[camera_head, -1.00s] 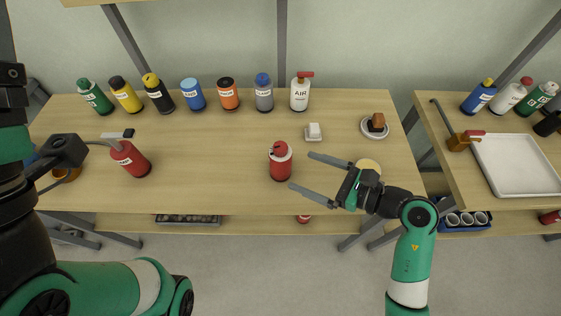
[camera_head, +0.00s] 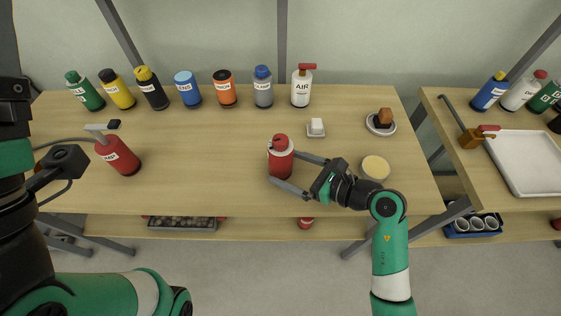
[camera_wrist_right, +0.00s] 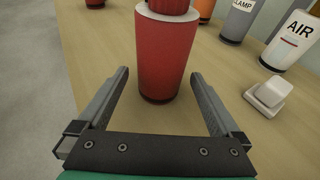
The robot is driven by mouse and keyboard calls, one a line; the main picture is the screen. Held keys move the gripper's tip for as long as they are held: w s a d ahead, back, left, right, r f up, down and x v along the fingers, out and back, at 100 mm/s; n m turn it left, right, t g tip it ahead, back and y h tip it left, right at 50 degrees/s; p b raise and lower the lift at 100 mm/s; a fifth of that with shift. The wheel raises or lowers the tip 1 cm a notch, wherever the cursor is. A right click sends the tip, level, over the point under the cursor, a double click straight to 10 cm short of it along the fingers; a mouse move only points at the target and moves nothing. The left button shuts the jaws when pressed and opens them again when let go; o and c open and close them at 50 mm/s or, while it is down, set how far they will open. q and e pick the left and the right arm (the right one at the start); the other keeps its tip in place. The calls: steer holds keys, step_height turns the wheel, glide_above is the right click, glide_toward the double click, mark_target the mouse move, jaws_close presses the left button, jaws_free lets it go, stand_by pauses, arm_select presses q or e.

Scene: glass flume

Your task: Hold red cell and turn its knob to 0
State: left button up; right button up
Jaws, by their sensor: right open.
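The red cell (camera_head: 281,160) stands upright on the middle table, a red can with a pale band around its shoulder and a red knob (camera_head: 280,142) on top. A small dark mark shows by the knob's left side; no number is legible. My right gripper (camera_head: 286,170) is open, its fingers reaching from the right to either side of the cell. The right wrist view shows the cell (camera_wrist_right: 162,60) between the fingertips (camera_wrist_right: 159,74), with gaps on both sides; the knob is cut off at the top. My left arm is at the left edge; its fingers cannot be made out.
Several bottles stand along the back, including the AIR bottle (camera_head: 301,90).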

arm_select(q)
steer(key=shift+f, duration=0.3)
arm_select(e)
steer(key=shift+x, duration=0.85)
steer(key=c, duration=1)
steer(key=shift+o, duration=0.2)
arm_select(q)
steer(key=shift+c, duration=0.3)
